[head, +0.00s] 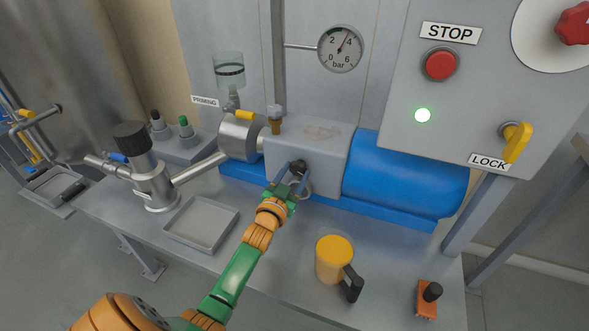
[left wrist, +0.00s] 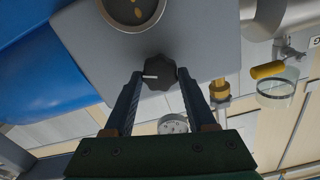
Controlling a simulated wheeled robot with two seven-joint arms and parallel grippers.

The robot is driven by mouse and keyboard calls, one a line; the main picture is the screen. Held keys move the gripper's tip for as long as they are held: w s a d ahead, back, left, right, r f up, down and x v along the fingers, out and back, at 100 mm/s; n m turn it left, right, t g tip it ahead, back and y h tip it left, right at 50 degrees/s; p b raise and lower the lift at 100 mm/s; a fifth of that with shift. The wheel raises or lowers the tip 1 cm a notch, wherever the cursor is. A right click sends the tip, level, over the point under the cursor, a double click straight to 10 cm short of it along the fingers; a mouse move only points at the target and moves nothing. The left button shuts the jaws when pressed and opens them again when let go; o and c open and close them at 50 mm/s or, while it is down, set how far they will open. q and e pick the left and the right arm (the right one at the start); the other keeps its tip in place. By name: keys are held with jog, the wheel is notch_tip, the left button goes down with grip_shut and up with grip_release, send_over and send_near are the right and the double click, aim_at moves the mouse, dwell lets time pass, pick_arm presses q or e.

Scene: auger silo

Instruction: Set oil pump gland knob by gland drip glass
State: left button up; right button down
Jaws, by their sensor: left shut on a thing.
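The gland knob (left wrist: 158,76) is a dark lobed knob with a white pointer mark on the grey pump housing (head: 310,142). In the left wrist view the mark points left. My left gripper (head: 295,172) is shut on this knob, a finger on each side. The gland drip glass (left wrist: 132,9) is a round, metal-rimmed window beside the knob; it is cut by the top edge of the left wrist view. Orange-brown drops show on its dark inside. In the head view my gripper partly covers knob and glass. My right gripper is in neither view.
A pressure gauge (head: 340,49) is above, its needle near 4 bar. The control panel has a red stop button (head: 440,65), a lit green lamp (head: 423,115) and a yellow lock handle (head: 517,142). A yellow mug (head: 334,260) and grey tray (head: 201,243) flank my arm.

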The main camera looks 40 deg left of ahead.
pick_arm(q)
jog(key=shift+m, duration=0.7)
jog(key=o, duration=1.4)
jog(key=shift+c, duration=0.2)
jog(key=shift+s, duration=0.1)
jog(key=p+v, duration=0.1)
jog(key=v, duration=0.6)
jog(key=shift+f, duration=0.1)
